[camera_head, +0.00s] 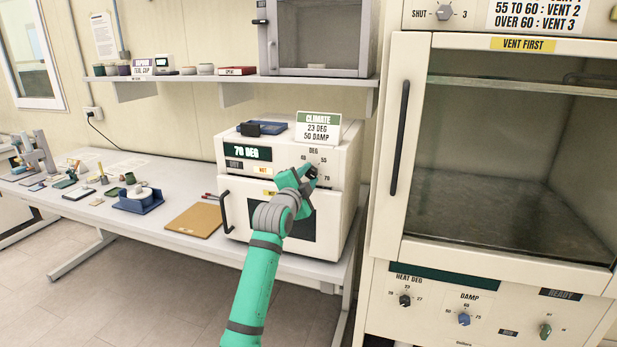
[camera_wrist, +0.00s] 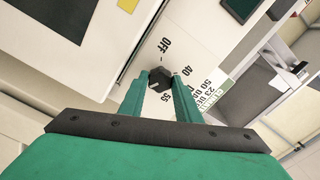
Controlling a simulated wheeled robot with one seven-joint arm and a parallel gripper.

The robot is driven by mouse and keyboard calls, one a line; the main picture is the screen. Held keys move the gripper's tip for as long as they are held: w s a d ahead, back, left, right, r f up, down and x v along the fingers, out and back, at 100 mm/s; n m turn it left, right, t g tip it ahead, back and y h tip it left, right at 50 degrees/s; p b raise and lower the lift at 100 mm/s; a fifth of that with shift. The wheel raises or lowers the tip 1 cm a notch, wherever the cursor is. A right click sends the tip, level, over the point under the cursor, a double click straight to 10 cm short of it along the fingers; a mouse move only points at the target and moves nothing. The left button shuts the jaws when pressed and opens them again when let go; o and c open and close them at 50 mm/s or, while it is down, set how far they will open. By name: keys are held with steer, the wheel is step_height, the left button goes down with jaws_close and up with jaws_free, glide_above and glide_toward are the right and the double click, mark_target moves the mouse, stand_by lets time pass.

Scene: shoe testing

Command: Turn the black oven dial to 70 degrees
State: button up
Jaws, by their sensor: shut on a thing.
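The black oven dial (camera_head: 312,171) is on the upper right of the white oven's (camera_head: 345,160) front panel, among the marks 40, 55 and 70. My gripper (camera_head: 307,174) is shut on the dial and partly covers it. In the wrist view the dial (camera_wrist: 159,80) sits between both green fingertips (camera_wrist: 160,76). A pale mark on it points to the lower left, past 55; the 70 label is hidden there. OFF and 40 are readable. The oven's green display (camera_head: 248,152) seems to read 70 DEG.
A CLIMATE card (camera_head: 318,128) and a blue tray (camera_head: 265,128) are on the oven top. The oven door handle (camera_head: 227,212) is at left, below the panel. A tall cabinet (camera_head: 385,230) stands close at right. A clipboard (camera_head: 194,220) lies on the bench.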

steer(key=shift+f, duration=0.1)
stand_by(0.3)
steer(key=o, duration=1.1)
steer(key=shift+c, duration=0.2)
steer(key=v, duration=1)
steer(key=shift+s+a, duration=0.15)
steer(key=shift+s, duration=0.2)
